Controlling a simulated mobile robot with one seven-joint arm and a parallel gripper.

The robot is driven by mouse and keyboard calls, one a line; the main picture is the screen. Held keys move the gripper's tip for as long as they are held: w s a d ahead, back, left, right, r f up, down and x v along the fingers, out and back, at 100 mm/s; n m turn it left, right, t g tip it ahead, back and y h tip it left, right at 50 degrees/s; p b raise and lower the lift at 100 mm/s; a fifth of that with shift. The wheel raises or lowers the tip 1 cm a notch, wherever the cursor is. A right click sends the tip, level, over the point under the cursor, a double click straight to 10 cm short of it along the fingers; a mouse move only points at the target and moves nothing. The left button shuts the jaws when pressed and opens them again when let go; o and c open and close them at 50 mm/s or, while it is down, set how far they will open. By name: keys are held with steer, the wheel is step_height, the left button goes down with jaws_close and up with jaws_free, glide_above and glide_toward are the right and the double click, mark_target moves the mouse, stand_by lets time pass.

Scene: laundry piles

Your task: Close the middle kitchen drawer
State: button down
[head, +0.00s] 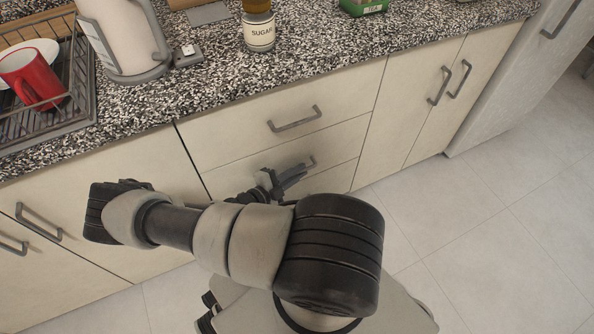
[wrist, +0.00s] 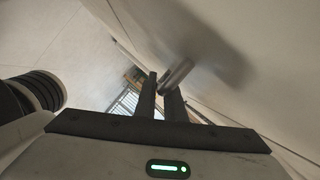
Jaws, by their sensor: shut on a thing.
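The middle drawer (head: 338,138) is a cream front below the top drawer (head: 340,92) in the counter's drawer stack. In the head view its front looks about level with the fronts around it; I cannot tell whether a small gap is left. My gripper (head: 290,178) is at this front, partly hidden behind my arm. In the wrist view my gripper (wrist: 160,95) has its two dark fingers shut on a grey bar handle (wrist: 178,74), which stands out from a cream front (wrist: 240,60). The handle's far end also shows beside my gripper in the head view (head: 311,162).
The speckled counter (head: 330,45) runs above the drawers, with a sugar jar (head: 259,30), a white kettle (head: 125,40) and a dish rack (head: 70,110) holding a red mug (head: 32,78). Cupboard doors (head: 420,95) stand to the right. The tiled floor (head: 490,240) at right is clear.

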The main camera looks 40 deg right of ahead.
steer(key=c, duration=2.1)
jaws_free()
steer(key=shift+w, duration=0.45)
steer(key=p+v, duration=0.1)
steer(key=v, duration=1.6)
steer(key=shift+s+a+r+p, duration=0.2)
steer(key=shift+s+p, duration=0.05)
steer(key=shift+p, duration=0.15)
